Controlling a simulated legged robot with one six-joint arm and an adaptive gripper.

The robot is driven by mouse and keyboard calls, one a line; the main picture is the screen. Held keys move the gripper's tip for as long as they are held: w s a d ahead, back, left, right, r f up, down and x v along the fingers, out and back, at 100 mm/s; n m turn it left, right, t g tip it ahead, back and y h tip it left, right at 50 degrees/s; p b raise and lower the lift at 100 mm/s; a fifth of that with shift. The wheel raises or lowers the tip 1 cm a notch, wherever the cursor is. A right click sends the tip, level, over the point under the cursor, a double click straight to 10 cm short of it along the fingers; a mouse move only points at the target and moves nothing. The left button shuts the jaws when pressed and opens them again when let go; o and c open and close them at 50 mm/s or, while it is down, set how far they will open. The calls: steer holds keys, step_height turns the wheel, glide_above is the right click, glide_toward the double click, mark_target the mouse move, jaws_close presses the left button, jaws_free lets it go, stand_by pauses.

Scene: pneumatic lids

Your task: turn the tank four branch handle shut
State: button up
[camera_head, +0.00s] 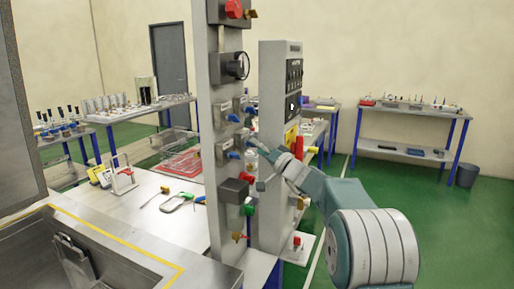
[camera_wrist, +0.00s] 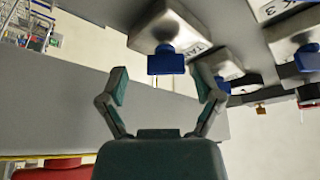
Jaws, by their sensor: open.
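My gripper (camera_wrist: 164,84) is open and empty in the wrist view, its two fingers spread apart. A blue handle (camera_wrist: 166,61) on a metal valve block (camera_wrist: 165,25) lies just beyond the fingertips, between them in the picture and not visibly gripped. The label beside it is cut to "TA", so I cannot read whether it is tank four. Another label, ending in "K 3", shows near a second blue handle (camera_wrist: 307,58) at the right. In the head view my gripper (camera_head: 257,147) is at the grey panel (camera_head: 210,150), near its blue handles (camera_head: 234,155), with fingertips hard to make out.
The panel also carries a red knob (camera_head: 234,9), a black gauge (camera_head: 238,66) and a green knob (camera_head: 249,210). A second panel (camera_head: 270,95) stands close behind. A steel bench (camera_head: 150,215) with tools is at left. Green floor (camera_head: 440,205) is free at right.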

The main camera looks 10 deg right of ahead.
steer(key=shift+w+a, duration=0.1)
steer(key=shift+a, duration=0.6)
steer(key=c, duration=0.4)
steer(key=shift+d, duration=0.15)
steer(key=c, duration=0.7)
steer(key=shift+d, duration=0.1)
steer(key=shift+c, duration=0.2)
